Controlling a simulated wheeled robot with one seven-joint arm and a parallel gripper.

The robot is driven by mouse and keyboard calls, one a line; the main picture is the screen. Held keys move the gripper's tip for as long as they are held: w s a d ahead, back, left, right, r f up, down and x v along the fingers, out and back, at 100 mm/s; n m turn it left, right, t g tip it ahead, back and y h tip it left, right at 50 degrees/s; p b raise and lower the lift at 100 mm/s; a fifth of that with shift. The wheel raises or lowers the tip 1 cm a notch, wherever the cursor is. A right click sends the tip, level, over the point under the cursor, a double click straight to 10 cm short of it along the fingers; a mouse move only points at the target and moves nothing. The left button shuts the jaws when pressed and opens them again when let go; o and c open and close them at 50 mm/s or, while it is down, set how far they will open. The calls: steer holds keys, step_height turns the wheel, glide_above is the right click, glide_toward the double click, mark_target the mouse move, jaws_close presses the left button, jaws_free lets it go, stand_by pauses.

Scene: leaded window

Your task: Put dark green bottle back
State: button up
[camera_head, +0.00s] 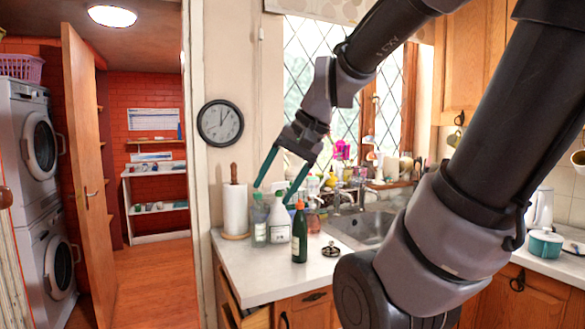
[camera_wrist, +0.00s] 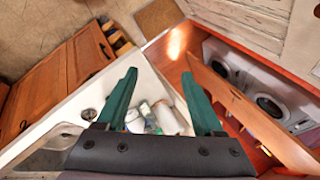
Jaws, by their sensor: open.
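The dark green bottle (camera_head: 299,232) with an orange-red cap stands upright on the front part of the white counter (camera_head: 250,271) in the head view. My gripper (camera_head: 272,194) has its two teal fingers apart and empty, above and behind the bottle, slightly to its left. In the wrist view my gripper (camera_wrist: 158,76) also shows spread fingers with nothing held. I cannot pick out the dark green bottle there; it may be hidden by the gripper body.
A white bottle (camera_head: 276,223), a clear green bottle (camera_head: 259,220) and a paper towel roll (camera_head: 235,209) crowd close beside the dark green bottle. A small dark sink plug (camera_head: 331,249) lies to its right, before the sink (camera_head: 372,228). The counter's front left is clear.

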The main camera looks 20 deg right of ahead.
steer(key=d+r+n+t+h, duration=0.1)
steer(key=s+d+r+t+h, duration=0.1)
steer(key=d+r, duration=0.1)
steer(key=shift+r+n, duration=0.25)
steer(key=shift+n, duration=0.15)
